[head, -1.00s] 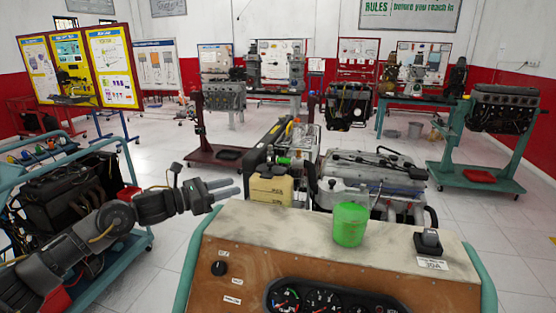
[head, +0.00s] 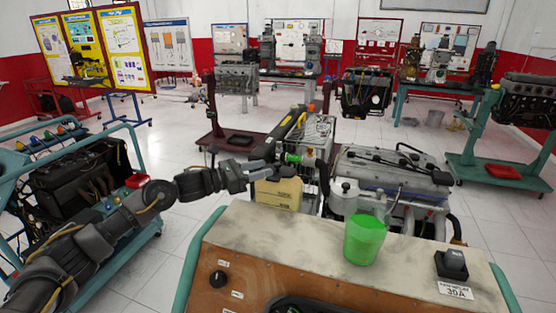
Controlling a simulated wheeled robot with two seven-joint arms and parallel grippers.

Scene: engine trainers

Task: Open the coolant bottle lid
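The coolant bottle appears to be the yellowish-beige tank (head: 279,196) behind the left part of the console. Its dark lid (head: 287,171) sits on top. My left gripper (head: 264,171) reaches in from the left, with its fingertips close to the lid's left side. Its two fingers look apart, with nothing visible between them. I cannot tell whether a finger touches the lid. My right gripper is not in view.
A translucent green container (head: 365,240) stands on the console top (head: 300,233), with a black switch box (head: 451,264) at its right. A silver engine (head: 390,177) is right of the tank. A teal-framed trainer (head: 75,180) stands at left.

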